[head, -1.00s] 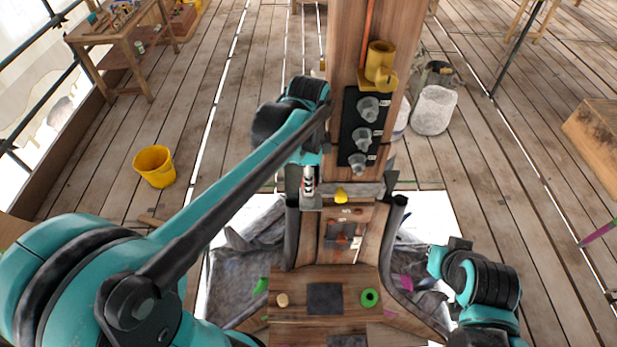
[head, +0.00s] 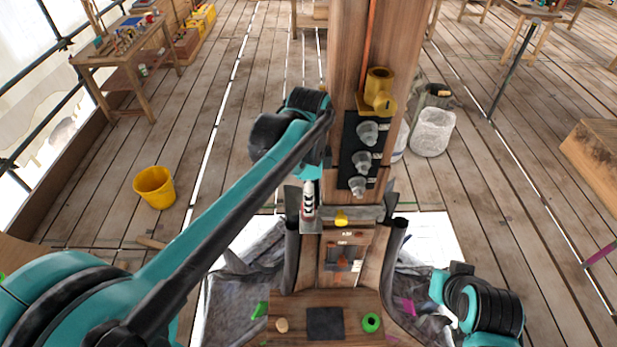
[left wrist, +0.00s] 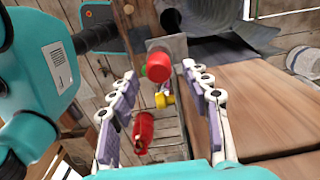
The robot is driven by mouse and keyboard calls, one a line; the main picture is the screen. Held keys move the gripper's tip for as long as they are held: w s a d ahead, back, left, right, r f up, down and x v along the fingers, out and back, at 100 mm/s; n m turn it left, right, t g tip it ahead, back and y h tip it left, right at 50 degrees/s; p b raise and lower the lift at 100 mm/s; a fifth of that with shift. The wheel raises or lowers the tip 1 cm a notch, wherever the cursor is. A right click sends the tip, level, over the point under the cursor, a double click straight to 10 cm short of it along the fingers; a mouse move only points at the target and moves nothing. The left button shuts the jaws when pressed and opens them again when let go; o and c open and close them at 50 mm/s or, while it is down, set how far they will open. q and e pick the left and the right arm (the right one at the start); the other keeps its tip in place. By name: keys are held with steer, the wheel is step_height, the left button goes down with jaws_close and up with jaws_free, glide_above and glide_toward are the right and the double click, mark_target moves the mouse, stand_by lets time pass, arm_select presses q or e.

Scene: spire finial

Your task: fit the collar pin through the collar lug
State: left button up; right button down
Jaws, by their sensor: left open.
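My left gripper (left wrist: 157,95) is open, its two purple-padded fingers spread apart in the left wrist view. Between and beyond them is a red cylinder (left wrist: 158,66) against a grey metal plate (left wrist: 176,46), perhaps the collar pin and lug; I cannot tell whether it passes through. A second red cylinder (left wrist: 143,132) shows lower, near the left finger. In the head view, the left gripper (head: 308,212) points down beside the wooden post, left of a yellow knob (head: 342,218) on the grey collar band (head: 367,213). My right arm is at the lower right; its gripper is not visible.
The wooden post carries a black panel (head: 350,145) with several grey knobs and a brass-yellow fitting (head: 378,85). Below is a wooden shelf (head: 350,300) with a dark pad and a green ring (head: 371,323). A yellow bucket (head: 154,187) stands on open floor at left.

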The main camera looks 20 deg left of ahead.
arm_select(q)
step_height(320, 180, up, 8)
steer(key=s+a+f+n+t, duration=0.2)
steer(key=s+f+n+t, duration=0.1)
steer(key=s+f+n, duration=0.2)
steer(key=s+a+f+n+t, duration=0.2)
steer(key=s+f+n+t, duration=0.2)
steer(key=f+n, duration=0.4)
steer(key=shift+s+a+n+b, duration=0.35)
steer(key=shift+s+n, duration=0.3)
steer(key=shift+n, duration=0.25)
step_height(320, 180, down, 34)
steer(key=b, duration=3.3)
steer(key=shift+b, duration=0.35)
